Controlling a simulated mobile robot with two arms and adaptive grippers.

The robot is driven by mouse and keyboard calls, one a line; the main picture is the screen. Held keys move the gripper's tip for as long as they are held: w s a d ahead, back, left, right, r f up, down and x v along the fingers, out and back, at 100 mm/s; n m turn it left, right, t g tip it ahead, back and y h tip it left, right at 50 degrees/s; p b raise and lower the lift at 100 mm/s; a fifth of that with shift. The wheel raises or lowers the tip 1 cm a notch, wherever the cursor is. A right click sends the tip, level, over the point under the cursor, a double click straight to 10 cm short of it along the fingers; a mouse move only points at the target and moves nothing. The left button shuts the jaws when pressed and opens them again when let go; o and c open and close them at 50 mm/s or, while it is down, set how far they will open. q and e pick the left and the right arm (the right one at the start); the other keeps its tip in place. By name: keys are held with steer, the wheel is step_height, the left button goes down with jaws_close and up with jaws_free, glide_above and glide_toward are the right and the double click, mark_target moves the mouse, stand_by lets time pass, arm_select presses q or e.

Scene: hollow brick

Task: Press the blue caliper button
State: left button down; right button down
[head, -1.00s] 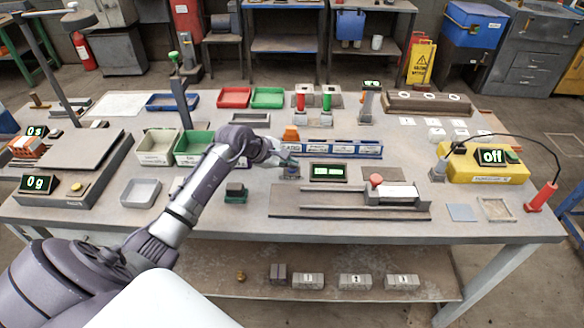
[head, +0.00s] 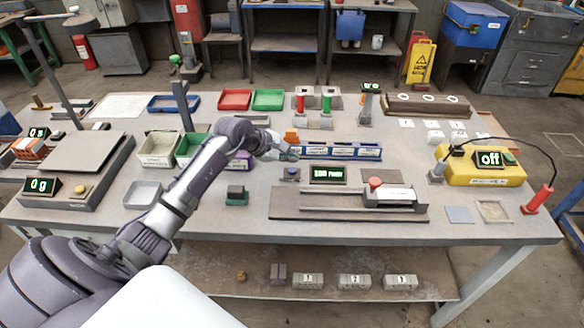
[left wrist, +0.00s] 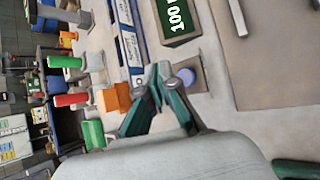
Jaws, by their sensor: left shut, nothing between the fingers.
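The blue button (head: 291,173) sits on a small grey base on the table, left of the caliper display (head: 328,175). The button also shows in the left wrist view (left wrist: 187,77), just beside my fingers. The display is lit with a green reading that starts with 100 in the left wrist view (left wrist: 176,15). My left gripper (head: 290,154) is shut and empty, apart from the button and just behind it in the head view. Its closed fingertips show in the left wrist view (left wrist: 158,72). My right gripper is not in view.
A dark green block (head: 236,195) stands to the left. A blue labelled rack (head: 340,150) and an orange block (head: 291,136) are behind.

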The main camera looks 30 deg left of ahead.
mark_target(291, 171)
arm_select(q)
step_height(291, 171, up, 3)
steer(key=shift+r+p, duration=0.15)
steer(key=shift+p, duration=0.5)
steer(key=shift+d, duration=0.1)
